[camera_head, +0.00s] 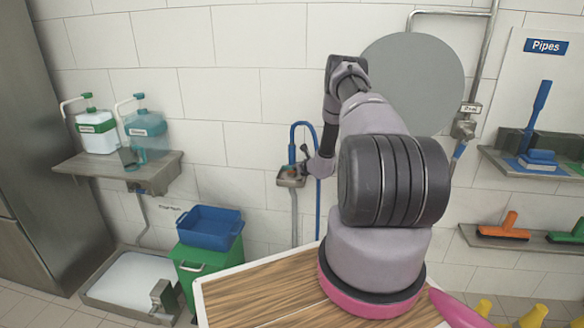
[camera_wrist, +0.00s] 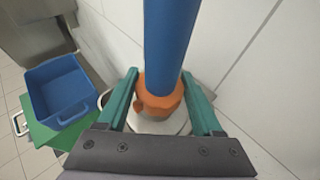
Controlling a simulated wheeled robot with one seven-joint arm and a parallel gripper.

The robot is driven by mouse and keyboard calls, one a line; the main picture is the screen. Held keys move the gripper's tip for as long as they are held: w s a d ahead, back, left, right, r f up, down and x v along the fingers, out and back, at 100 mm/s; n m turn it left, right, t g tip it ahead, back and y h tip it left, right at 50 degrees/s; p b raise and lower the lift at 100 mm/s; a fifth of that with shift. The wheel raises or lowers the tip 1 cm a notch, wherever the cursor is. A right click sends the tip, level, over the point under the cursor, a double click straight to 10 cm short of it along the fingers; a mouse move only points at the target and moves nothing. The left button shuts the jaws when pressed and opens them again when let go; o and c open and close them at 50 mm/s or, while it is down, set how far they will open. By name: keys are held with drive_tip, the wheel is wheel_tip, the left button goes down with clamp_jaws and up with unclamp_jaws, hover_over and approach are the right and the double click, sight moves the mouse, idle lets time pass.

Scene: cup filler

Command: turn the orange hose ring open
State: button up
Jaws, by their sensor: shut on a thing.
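The orange hose ring (camera_wrist: 158,100) shows in the wrist view around the lower end of a thick blue hose (camera_wrist: 170,40), above a pale round base (camera_wrist: 158,124). My gripper (camera_wrist: 160,88) has its two green fingers on either side of the ring, shut on it. In the head view my gripper (camera_head: 307,158) is at the wall fixture, by the curved blue hose (camera_head: 303,126). The ring is a tiny orange spot there, mostly too small to make out. How far the ring is turned cannot be told.
A blue bin (camera_head: 209,226) sits on a green bin (camera_head: 188,268) left of the fixture. A wooden table (camera_head: 250,295) is in front. A shelf (camera_head: 95,168) with dispensers hangs at left. A large grey disc (camera_head: 420,75) is on the tiled wall behind my arm.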

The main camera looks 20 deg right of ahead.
drive_tip(key=n+g+y, duration=0.2)
drive_tip(key=n+y, duration=0.2)
drive_tip(key=shift+d+n+y, duration=0.1)
drive_tip(key=shift+n+y, duration=0.2)
drive_tip(key=shift+y, duration=0.1)
drive_tip(key=n+g+y, duration=0.3)
drive_tip(key=shift+n, duration=0.3)
drive_tip(key=shift+n+g+y, duration=0.8)
drive_tip(key=shift+n+g, duration=0.5)
idle(0.5)
drive_tip(key=o, duration=1.4)
drive_tip(key=shift+c, duration=0.2)
